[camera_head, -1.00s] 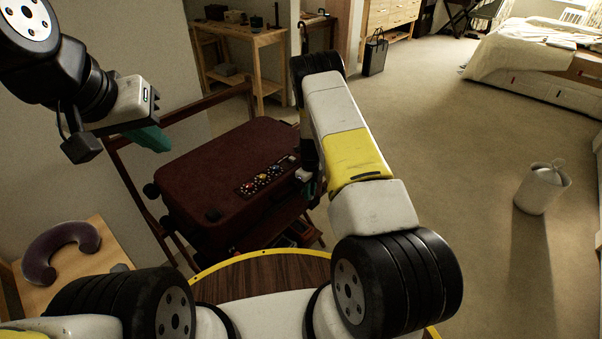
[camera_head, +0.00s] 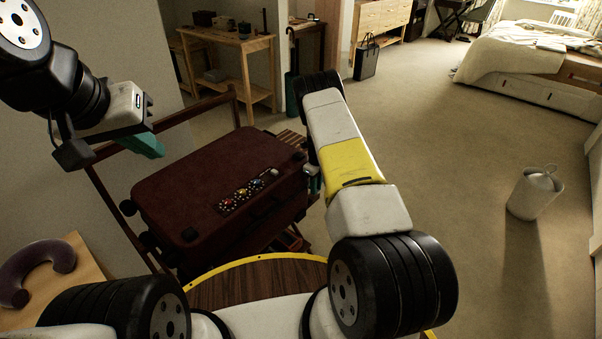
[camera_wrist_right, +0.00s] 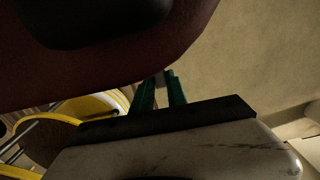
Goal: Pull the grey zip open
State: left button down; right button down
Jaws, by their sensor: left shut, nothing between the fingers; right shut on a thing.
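The dark red suitcase (camera_head: 205,180) lies on a wooden rack left of centre, with a patterned strip of coloured dots (camera_head: 241,193) on its top. My right gripper (camera_head: 314,184) is at the suitcase's right side, mostly hidden by my right arm. In the right wrist view, its green fingers (camera_wrist_right: 163,90) are shut on a small grey piece, apparently the grey zip (camera_wrist_right: 165,77), just beside the suitcase edge (camera_wrist_right: 150,75). The zip's track is not visible. My left gripper (camera_head: 150,146) is shut and empty, raised above the suitcase's far left side.
A wooden table (camera_head: 232,55) stands behind the suitcase. A neck pillow (camera_head: 35,268) lies on a light wooden surface at lower left. The carpet right of my right arm is otherwise clear.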

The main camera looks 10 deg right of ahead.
jog(key=shift+w+d+r, duration=0.1)
jog(key=shift+w+d, duration=0.2)
jog(key=shift+d, duration=0.05)
jog(key=c, duration=1.3)
grip_release()
jog(key=shift+d, duration=0.1)
notch_tip(320, 180, up, 8)
jog(key=shift+f, duration=0.15)
